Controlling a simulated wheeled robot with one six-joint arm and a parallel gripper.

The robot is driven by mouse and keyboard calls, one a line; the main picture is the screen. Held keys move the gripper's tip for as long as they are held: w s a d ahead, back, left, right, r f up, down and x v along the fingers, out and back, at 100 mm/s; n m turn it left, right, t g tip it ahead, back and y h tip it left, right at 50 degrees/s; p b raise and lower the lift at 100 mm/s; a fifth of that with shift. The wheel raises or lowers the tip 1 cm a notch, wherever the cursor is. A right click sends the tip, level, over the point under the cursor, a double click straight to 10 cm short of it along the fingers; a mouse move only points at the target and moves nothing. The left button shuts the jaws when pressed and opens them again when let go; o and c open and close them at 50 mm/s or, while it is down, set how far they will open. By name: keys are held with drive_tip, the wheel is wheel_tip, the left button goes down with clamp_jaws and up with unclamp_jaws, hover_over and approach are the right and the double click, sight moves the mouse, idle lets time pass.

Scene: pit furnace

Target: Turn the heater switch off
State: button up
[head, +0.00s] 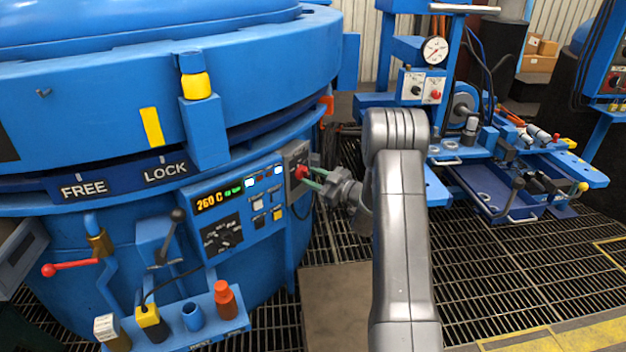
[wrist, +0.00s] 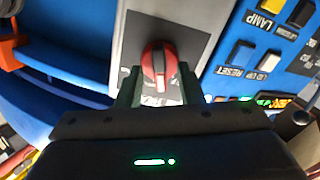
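In the head view the red knob (head: 300,172) is at the right end of the furnace's control panel. My gripper (wrist: 160,84) has its two green fingers apart, one on each side of the knob. In the head view my gripper (head: 312,178) reaches the knob from the right. I see no clear finger contact with the grip.
The blue control panel (head: 262,222) left of the knob has a 260 C display, buttons and a black dial (head: 222,236). A shelf (head: 205,328) with bottles juts out below. A blue bench with a gauge (head: 434,50) stands behind at right. The grating floor (head: 500,270) is clear at right.

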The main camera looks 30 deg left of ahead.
drive_tip(key=shift+a, duration=0.25)
clamp_jaws()
